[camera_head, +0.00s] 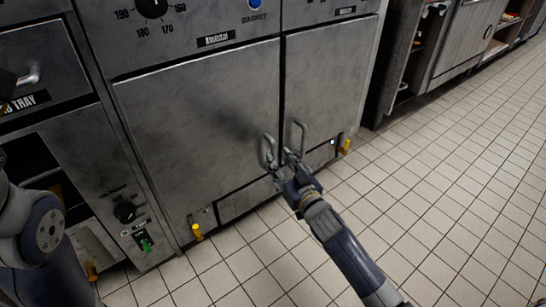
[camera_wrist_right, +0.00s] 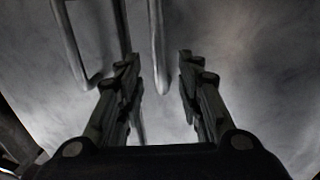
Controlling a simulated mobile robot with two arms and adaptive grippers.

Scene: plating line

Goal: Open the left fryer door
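The left fryer door (camera_head: 190,130) is a grey metal panel, closed flush with the fryer front. Its handle (camera_head: 268,152) is a vertical metal bar near its right edge. The right fryer door (camera_head: 330,85) is also closed, with a similar handle (camera_head: 301,135) close by. My right gripper (camera_head: 283,168) is at the lower ends of these handles, fingers towards the doors. In the right wrist view the gripper (camera_wrist_right: 158,80) is open; one bar (camera_wrist_right: 157,45) appears between its fingers, another bar (camera_wrist_right: 70,45) to their left. Contact is unclear. My left gripper is not visible.
A control panel with a black knob (camera_head: 125,211) and green switch (camera_head: 146,245) is left of the doors. Yellow-footed legs (camera_head: 197,232) stand below the fryer. The tiled floor (camera_head: 450,190) is clear at right. My left arm is at lower left.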

